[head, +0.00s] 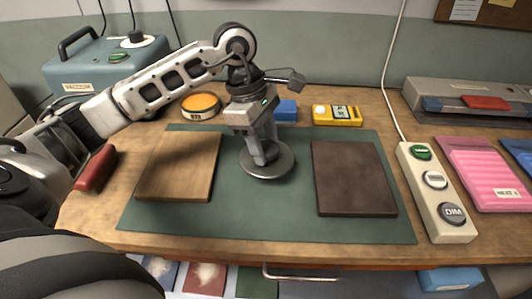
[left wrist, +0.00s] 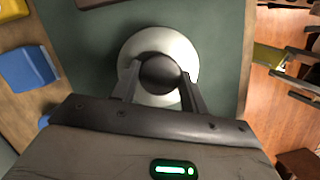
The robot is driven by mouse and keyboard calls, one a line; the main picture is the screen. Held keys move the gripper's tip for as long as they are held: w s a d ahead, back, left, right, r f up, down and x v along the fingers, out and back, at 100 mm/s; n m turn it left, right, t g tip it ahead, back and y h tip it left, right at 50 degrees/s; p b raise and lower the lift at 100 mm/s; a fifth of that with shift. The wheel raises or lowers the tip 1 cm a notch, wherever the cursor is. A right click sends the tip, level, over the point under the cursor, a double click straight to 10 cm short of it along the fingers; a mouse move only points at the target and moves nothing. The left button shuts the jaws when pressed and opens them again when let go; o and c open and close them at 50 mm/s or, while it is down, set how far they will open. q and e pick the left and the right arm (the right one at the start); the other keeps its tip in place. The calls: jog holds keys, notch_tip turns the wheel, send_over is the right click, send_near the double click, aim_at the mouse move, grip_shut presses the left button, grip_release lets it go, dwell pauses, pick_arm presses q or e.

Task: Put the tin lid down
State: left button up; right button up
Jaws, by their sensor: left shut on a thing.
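The tin lid (head: 267,165) is a round grey metal disc, held level over the green mat (head: 265,215) between two boards. In the left wrist view the lid (left wrist: 158,43) shows as a pale disc with a dark round knob (left wrist: 160,74) in its middle. My left gripper (head: 264,152) points down and is shut on the knob. Its two fingers stand on either side of the knob in the left wrist view (left wrist: 158,95). I cannot tell whether the lid's underside touches the mat. My right gripper is not seen in the head view.
A light wooden board (head: 180,168) lies left of the lid, a dark brown board (head: 352,178) right. Behind stand an orange-topped round tin (head: 201,105), a blue box (head: 286,110) and a yellow device (head: 337,115). A button panel (head: 437,190) stands right. Bare mat lies before the lid.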

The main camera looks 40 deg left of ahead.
aim_at(263, 144)
pick_arm(q)
jog(key=f, duration=0.3)
jog(key=shift+w+f, duration=0.25)
jog(key=shift+f, duration=0.15)
jog(key=shift+f, duration=0.1)
jog(key=shift+f, duration=0.15)
jog(key=o, duration=1)
jog(key=shift+a+r, duration=0.1)
jog(key=shift+r, duration=0.4)
jog(key=v, duration=1.1)
jog(key=shift+r, duration=0.3)
